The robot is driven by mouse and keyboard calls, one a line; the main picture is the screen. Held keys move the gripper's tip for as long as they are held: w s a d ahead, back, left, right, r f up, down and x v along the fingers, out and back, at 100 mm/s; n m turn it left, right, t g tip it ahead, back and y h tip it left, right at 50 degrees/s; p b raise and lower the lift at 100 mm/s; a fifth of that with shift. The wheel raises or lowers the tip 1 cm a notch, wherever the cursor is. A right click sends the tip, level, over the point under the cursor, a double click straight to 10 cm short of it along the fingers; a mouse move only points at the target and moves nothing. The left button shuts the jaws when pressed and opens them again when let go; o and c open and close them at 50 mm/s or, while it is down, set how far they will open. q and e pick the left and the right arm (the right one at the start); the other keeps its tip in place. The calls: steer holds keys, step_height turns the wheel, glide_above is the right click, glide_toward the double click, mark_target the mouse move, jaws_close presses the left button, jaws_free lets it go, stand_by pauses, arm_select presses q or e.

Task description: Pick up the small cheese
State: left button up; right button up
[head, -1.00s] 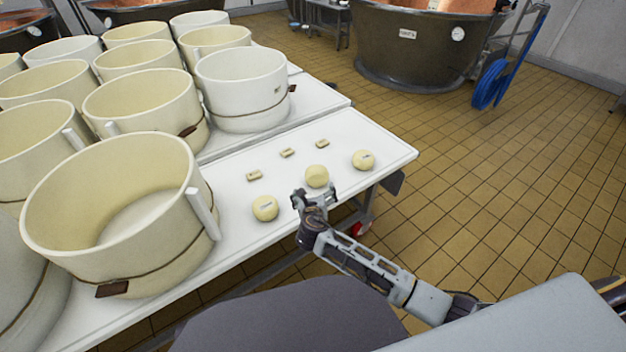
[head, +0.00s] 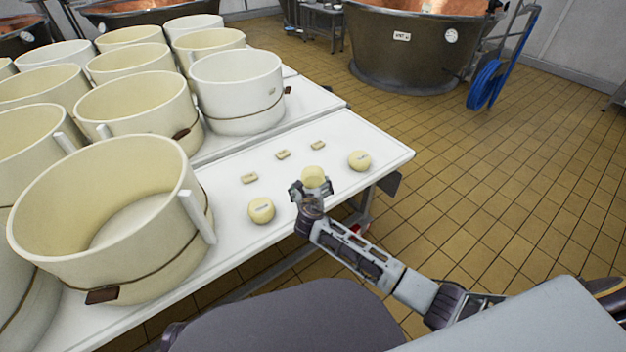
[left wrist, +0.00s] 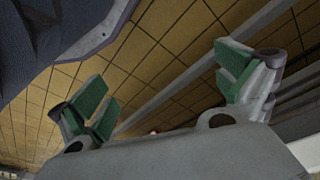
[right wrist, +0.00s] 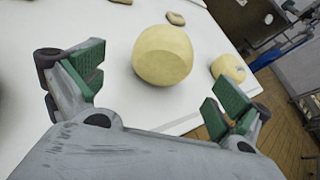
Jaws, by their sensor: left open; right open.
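Three small round yellow cheeses sit in a row near the front edge of the white table: a left one (head: 261,209), a middle one (head: 313,174) and a right one (head: 359,160). My right gripper (head: 311,188) is open at the middle cheese, which shows just past its fingers. In the right wrist view the middle cheese (right wrist: 162,55) lies ahead of and between the open green-padded fingers, and the right cheese (right wrist: 228,69) is farther off. My left gripper (left wrist: 165,95) is open and empty, with floor behind it; it does not show in the head view.
Several small flat pieces, one of them here (head: 283,154), lie behind the cheeses on the white table (head: 345,135). Large cream tubs (head: 110,215) crowd the left side. A copper vat (head: 415,45) stands beyond on the tiled floor.

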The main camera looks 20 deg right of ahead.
mark_target(313, 180)
steer(key=x, duration=0.2)
steer(key=shift+w+d+f+b, duration=0.1)
steer(key=shift+w+f+b, duration=0.15)
steer(key=shift+b, duration=0.1)
steer(key=shift+w, duration=0.2)
arm_select(q)
steer(key=shift+w+d+r, duration=0.15)
steer(key=shift+r, duration=0.6)
steer(key=shift+f, duration=0.2)
arm_select(e)
steer(key=shift+w+d, duration=0.1)
steer(key=shift+w+d+f+b, duration=0.2)
steer(key=shift+w+f+b, duration=0.05)
steer(key=shift+w+b, duration=0.2)
steer(key=shift+b+x, duration=0.6)
steer(key=shift+x, duration=0.5)
steer(key=shift+w+d+f, duration=0.15)
steer(key=shift+w+d, duration=0.2)
steer(key=shift+w, duration=0.15)
steer(key=shift+w+b, duration=0.2)
steer(key=shift+b, duration=0.1)
arm_select(q)
steer(key=r, duration=0.3)
steer(key=shift+w+d+r+t+h, duration=0.1)
steer(key=shift+d+r+t+h, duration=0.2)
steer(key=shift+d+r+t, duration=0.1)
